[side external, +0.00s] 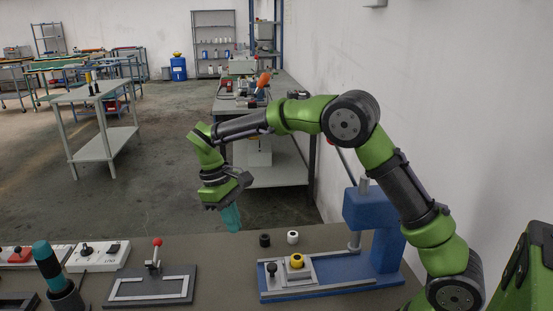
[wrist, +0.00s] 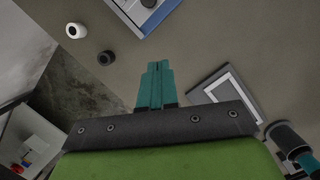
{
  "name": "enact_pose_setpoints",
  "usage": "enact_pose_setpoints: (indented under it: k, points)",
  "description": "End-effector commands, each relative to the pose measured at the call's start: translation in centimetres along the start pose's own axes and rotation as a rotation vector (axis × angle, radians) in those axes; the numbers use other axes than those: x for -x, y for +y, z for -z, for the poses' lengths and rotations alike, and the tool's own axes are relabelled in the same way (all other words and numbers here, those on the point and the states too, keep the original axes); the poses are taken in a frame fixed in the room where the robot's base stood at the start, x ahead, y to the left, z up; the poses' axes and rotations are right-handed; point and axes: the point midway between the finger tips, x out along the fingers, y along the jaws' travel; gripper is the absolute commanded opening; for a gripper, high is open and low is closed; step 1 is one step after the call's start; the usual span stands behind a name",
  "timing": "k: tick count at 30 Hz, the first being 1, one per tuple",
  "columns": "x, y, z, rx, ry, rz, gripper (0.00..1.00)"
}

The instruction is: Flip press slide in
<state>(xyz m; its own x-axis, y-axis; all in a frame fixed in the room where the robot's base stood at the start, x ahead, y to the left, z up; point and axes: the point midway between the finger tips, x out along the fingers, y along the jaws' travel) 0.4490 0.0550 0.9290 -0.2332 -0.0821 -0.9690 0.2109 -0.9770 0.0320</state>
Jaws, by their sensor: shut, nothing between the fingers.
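The blue press (side external: 372,218) stands at the right of the bench, with a lever rising from its top. Its slide (side external: 292,272) is a grey block on the base rails, left of the press column and out from under its head. A yellow ring with a dark centre (side external: 297,261) sits on the slide, and a black knob (side external: 271,268) stands at its left end. My gripper (side external: 231,218) hangs left of the press above the bench edge, its teal fingers together and empty. The wrist view shows the fingers (wrist: 155,85) closed and part of the blue press base (wrist: 150,18) at the top.
A black cylinder (side external: 265,240) and a white cylinder (side external: 292,237) stand behind the press base. A dark plate with a red-knobbed lever (side external: 157,243) lies to the left. A teal-handled tool (side external: 47,262) stands upright in a holder further left. Open bench lies between plate and press.

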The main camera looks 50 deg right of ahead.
Motion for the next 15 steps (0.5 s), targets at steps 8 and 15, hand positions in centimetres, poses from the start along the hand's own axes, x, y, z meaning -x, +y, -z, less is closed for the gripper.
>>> enact_pose_setpoints:
  k: [8,15]
  points:
    - [2.0,0.2,0.6,0.089,-0.063,-0.006,0.00]
    - [2.0,0.1,0.3,0.108,-0.071,0.002,0.00]
